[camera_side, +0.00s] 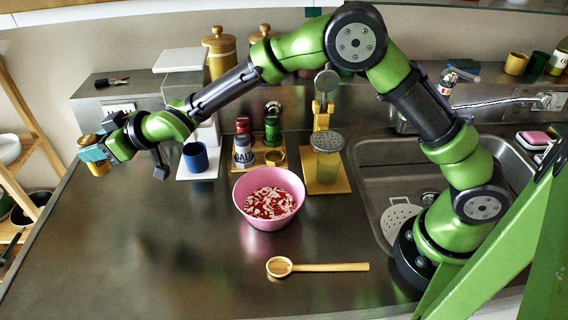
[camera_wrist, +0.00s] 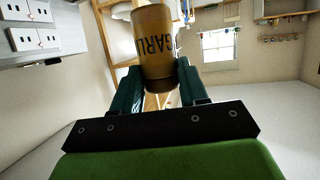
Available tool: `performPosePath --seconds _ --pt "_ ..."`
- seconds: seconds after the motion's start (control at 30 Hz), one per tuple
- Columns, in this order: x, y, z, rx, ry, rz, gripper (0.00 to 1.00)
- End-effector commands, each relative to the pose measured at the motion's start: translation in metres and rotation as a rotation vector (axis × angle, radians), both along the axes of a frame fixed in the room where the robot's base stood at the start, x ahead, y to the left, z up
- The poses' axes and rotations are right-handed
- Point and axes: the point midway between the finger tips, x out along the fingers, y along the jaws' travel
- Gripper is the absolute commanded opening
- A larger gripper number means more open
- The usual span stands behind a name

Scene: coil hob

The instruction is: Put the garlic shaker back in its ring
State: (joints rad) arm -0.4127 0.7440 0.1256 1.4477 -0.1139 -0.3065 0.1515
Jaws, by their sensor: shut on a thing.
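The garlic shaker (camera_wrist: 158,45) is an amber-brown jar; its lettering appears upside down in the wrist view. My gripper (camera_wrist: 160,78) is shut on it. In the side view, my gripper (camera_side: 95,153) holds the shaker (camera_side: 101,168) at the far left, over or beyond the counter's left edge. The wooden rack (camera_side: 260,167) stands at the back of the counter, well to the right of my gripper. An empty-looking ring (camera_side: 275,157) shows at its front right. A salt shaker (camera_side: 243,148) with a red cap and a green shaker (camera_side: 272,131) stand in the rack.
A pink bowl (camera_side: 268,197) with red and white contents stands in front of the rack. A large-lidded shaker (camera_side: 327,160) on a yellow board is right of the rack. A blue cup (camera_side: 195,157) stands left of it. A wooden spoon (camera_side: 318,267) lies in front. The left counter is clear.

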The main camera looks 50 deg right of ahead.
Motion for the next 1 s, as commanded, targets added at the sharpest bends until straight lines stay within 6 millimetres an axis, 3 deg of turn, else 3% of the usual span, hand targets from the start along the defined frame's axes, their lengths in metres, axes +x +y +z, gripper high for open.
performPosePath --seconds 0.1,0.27,0.43,0.7,1.0 --pt "0.001 -0.040 0.032 0.002 -0.006 -0.002 0.05" --pt "-0.011 -0.087 0.062 0.000 -0.005 0.003 0.05" --pt "-0.042 -0.147 0.086 -0.005 -0.006 -0.013 0.05" --pt "-0.100 -0.243 0.087 0.003 0.000 -0.197 0.05" --pt "-0.110 -0.289 0.072 0.003 0.003 -0.421 0.05"
